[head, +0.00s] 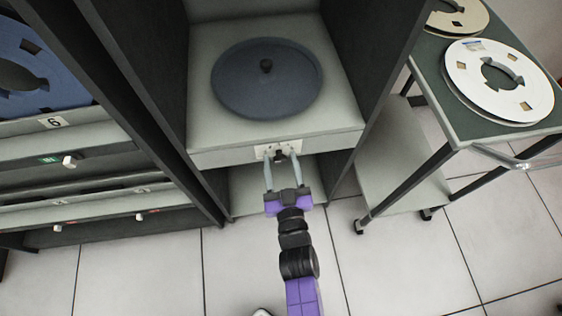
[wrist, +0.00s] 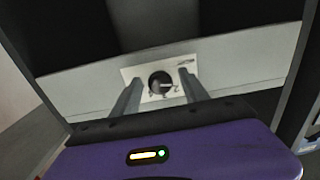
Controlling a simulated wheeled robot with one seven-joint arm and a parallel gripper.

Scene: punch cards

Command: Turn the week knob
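The week knob (head: 279,154) is a small dark round knob on a pale label plate on the front edge of the grey cabinet shelf. In the wrist view the knob (wrist: 160,83) shows a light mark pointing right, and printed digits stand around it, a 2 at its right. My gripper (head: 280,158) is open, with one grey finger on each side of the knob. In the wrist view the fingers (wrist: 161,78) are apart, with visible gaps to the knob. I cannot tell whether the tips reach past the knob's face.
A dark round disc (head: 267,79) with a centre peg lies on the shelf above the knob. A trolley (head: 462,125) with tape reels (head: 498,81) stands at the right. A cabinet with small white knobs (head: 71,161) is at the left. The tiled floor in front is mostly clear.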

